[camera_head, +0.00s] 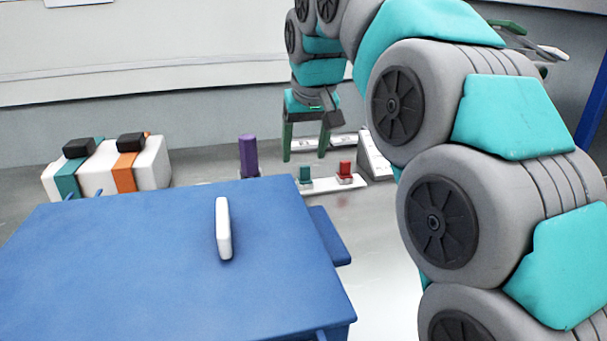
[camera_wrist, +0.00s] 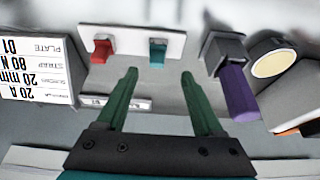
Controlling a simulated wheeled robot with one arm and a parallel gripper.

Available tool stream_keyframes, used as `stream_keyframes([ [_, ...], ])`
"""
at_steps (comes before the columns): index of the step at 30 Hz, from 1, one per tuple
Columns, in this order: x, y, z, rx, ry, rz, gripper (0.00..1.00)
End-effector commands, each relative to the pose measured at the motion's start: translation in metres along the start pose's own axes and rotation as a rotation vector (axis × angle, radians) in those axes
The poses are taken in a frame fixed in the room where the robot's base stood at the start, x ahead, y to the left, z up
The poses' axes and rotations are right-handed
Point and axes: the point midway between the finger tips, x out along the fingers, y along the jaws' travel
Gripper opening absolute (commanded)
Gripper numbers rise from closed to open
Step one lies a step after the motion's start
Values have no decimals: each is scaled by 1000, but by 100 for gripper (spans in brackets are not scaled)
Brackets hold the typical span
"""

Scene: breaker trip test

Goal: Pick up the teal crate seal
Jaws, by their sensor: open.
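The teal crate seal (camera_head: 305,176) is a small upright piece on a white plate (camera_head: 325,187), left of a similar red piece (camera_head: 345,170). In the wrist view the teal seal (camera_wrist: 157,55) shows beyond my fingertips, roughly centred between them, with the red piece (camera_wrist: 102,50) to its left. My gripper (camera_head: 306,155) has green fingers, pointing down and spread apart with nothing between them. In the wrist view my gripper (camera_wrist: 158,76) is open and apart from the seal. The exact height gap cannot be told.
A tall purple block (camera_head: 249,156) stands left of the seal; it shows at right in the wrist view (camera_wrist: 238,95). A printed sign (camera_wrist: 35,70) stands at left there. A blue box (camera_head: 150,260) with a white handle (camera_head: 223,228) fills the foreground. A white strapped case (camera_head: 150,162) is left.

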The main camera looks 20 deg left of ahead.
Motion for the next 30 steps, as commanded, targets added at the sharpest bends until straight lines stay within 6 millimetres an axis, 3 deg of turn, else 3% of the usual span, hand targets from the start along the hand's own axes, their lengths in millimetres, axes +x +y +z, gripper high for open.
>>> stream_keyframes([
  [5,10,1,1,-1,-1,0,69],
  [15,49,5,2,-1,-1,0,69],
  [22,51,5,2,0,2,0,69],
  [30,51,5,2,0,1,0,38],
])
